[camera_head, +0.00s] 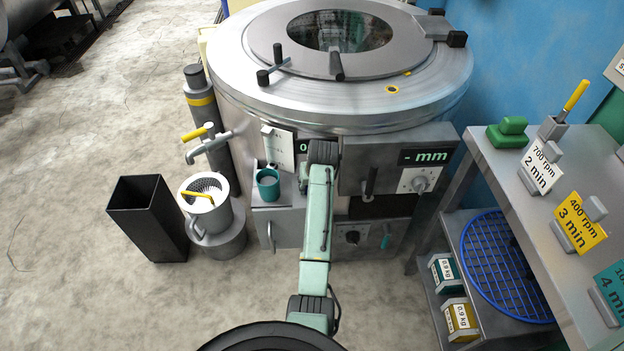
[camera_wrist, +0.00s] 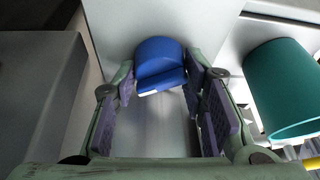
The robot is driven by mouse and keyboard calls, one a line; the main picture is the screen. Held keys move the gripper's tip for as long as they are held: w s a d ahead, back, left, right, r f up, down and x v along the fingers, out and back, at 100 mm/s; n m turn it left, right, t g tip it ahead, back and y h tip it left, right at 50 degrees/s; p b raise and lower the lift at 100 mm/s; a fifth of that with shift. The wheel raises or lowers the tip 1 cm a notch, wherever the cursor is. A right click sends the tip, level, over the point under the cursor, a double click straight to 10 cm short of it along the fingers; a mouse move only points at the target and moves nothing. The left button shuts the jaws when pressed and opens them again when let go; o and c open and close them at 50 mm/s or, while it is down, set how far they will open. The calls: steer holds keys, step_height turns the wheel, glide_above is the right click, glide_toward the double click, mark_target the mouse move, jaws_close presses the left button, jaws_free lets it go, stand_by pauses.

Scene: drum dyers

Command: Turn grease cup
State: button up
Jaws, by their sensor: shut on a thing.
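The grease cup (camera_wrist: 160,60) appears to be the blue rounded cap in the wrist view, against a pale grey machine panel. My gripper (camera_wrist: 166,82) is shut on it, with a purple-padded finger at each side. A white edge shows at the cap's near lower side. In the head view my arm (camera_head: 318,210) reaches to the front of the drum machine (camera_head: 330,107) and hides the blue cap and my gripper.
A teal mug (camera_head: 267,182) stands on a ledge just left of my arm; it shows close at right in the wrist view (camera_wrist: 280,90). A black bin (camera_head: 148,215) and metal jug (camera_head: 208,213) stand left. A shelf table (camera_head: 525,215) stands right.

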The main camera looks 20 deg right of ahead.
steer(key=m+h+p, duration=0.1)
steer(key=m, duration=0.1)
steer(key=shift+a+r+m, duration=0.1)
steer(key=shift+a+m, duration=0.05)
steer(key=shift+m, duration=0.25)
steer(key=shift+m+g+h, duration=0.3)
steer(key=shift+m+h, duration=0.3)
steer(key=shift+m, duration=0.9)
steer(key=o, duration=1.1)
steer(key=v, duration=1.2)
